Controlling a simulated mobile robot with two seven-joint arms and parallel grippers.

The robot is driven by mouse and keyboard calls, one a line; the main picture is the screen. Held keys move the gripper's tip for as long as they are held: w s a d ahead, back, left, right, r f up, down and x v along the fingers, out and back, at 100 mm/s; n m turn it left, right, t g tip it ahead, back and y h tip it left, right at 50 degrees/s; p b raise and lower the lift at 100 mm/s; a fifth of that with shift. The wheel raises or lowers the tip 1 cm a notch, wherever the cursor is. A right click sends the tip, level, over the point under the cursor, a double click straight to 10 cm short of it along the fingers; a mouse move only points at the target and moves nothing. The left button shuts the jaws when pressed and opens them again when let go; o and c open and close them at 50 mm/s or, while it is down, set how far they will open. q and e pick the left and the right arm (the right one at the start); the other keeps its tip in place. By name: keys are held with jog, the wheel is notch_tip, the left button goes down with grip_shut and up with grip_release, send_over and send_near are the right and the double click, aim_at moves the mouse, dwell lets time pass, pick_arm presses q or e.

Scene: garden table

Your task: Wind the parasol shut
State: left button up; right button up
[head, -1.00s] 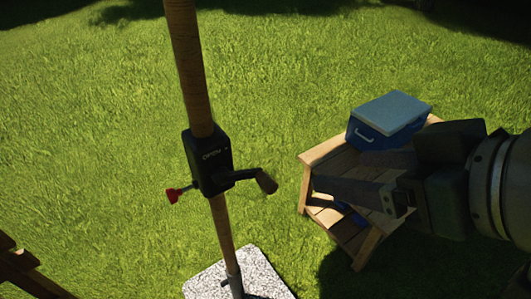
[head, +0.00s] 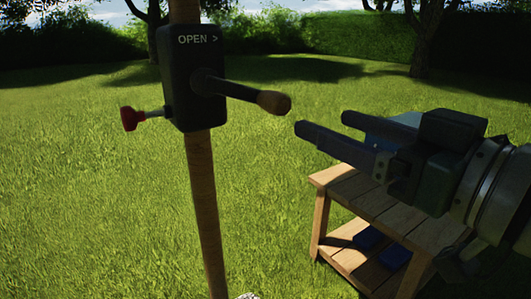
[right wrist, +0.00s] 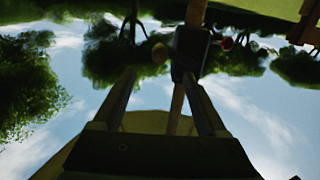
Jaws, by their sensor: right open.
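The parasol's wooden pole (head: 205,210) stands in the head view with a black crank housing (head: 180,85) marked "OPEN >". A crank arm with a brown grip (head: 273,102) points right from the housing, and a red knob (head: 130,119) sticks out left. My right gripper (head: 322,122) is open and empty, its fingertips right of the brown grip and slightly lower, apparently apart from it. In the upside-down right wrist view, the housing (right wrist: 190,48) and brown grip (right wrist: 160,53) show beyond the open fingers (right wrist: 158,75). An olive shape there may be the canopy. My left gripper is out of view.
A wooden side table (head: 345,188) stands below my right gripper, with blue items (head: 368,238) on its lower shelf. A blue box on top is mostly hidden behind the gripper. Open grass surrounds the pole; trees and hedges are far back.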

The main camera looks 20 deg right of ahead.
aim_at(285, 107)
jog(key=b+x, duration=0.3)
jog(key=x, duration=0.7)
jog(key=shift+w, duration=0.2)
jog(key=shift+b+x, duration=0.35)
jog(key=shift+x, duration=0.45)
jog(key=shift+c, duration=0.2)
grip_shut()
jog(key=shift+r, duration=0.1)
